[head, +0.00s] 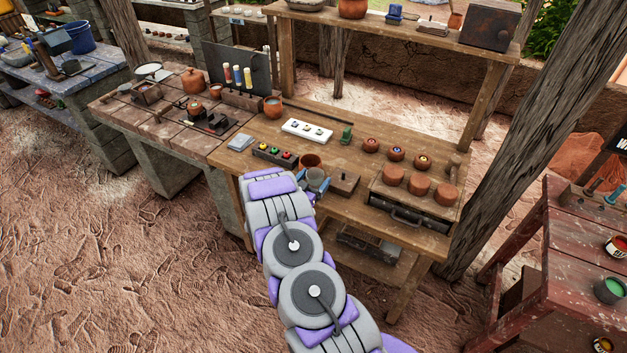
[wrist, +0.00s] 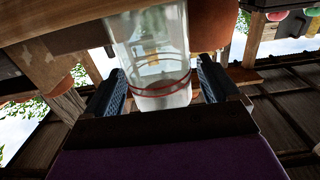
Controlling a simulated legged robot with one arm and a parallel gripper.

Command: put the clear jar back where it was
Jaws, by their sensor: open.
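The clear jar (wrist: 150,50) has a thin red ring and fills the middle of the wrist view, between the two fingers of my gripper (wrist: 160,82). The fingers are apart, one on each side of the jar; I cannot tell whether either touches it. In the head view my gripper (head: 313,181) is at the front edge of the wooden workbench (head: 350,150), with the pale jar (head: 316,174) between its blue fingers. My arm hides the jar's lower part there, so I cannot see what its base rests on.
A terracotta cup (head: 311,161) stands just behind the jar. A box with coloured buttons (head: 274,154) is to the left and a small wooden block (head: 344,182) to the right.

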